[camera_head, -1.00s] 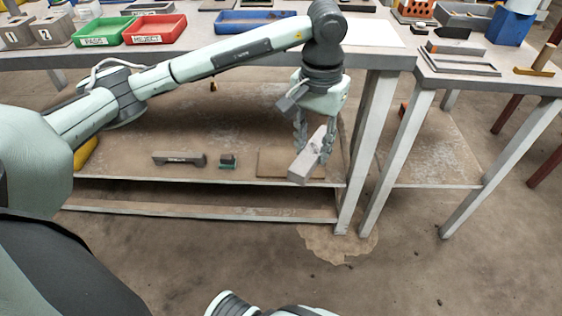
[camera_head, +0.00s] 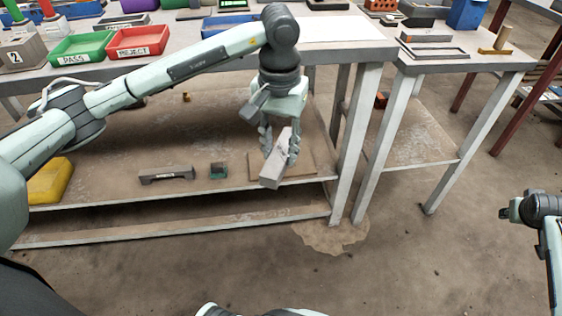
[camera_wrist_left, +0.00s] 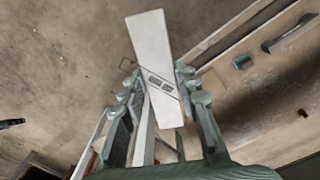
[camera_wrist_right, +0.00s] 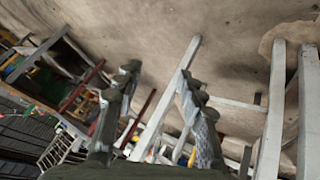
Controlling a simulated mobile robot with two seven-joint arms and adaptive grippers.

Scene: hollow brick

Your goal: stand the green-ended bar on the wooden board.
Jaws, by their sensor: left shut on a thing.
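A grey bar (camera_head: 276,163) is held by my left gripper (camera_head: 279,146), tilted, in front of the lower shelf. In the left wrist view the bar (camera_wrist_left: 152,48) sits between the two fingers (camera_wrist_left: 160,82); its near part shows two dark slots. No green end can be made out on it. The thin wooden board (camera_head: 309,166) lies on the lower shelf, partly hidden behind the bar in the head view. The bar looks apart from the board, but the gap is hard to judge. My right gripper (camera_wrist_right: 157,78) is open and empty, away from the shelf.
A dark grey piece (camera_head: 167,175) and a small green-and-dark block (camera_head: 218,170) lie left of the board. A yellow thing (camera_head: 50,182) is at the shelf's left. Table legs (camera_head: 359,145) stand right of the board. The tabletop above carries a red bin (camera_head: 140,39) and a green bin (camera_head: 85,46).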

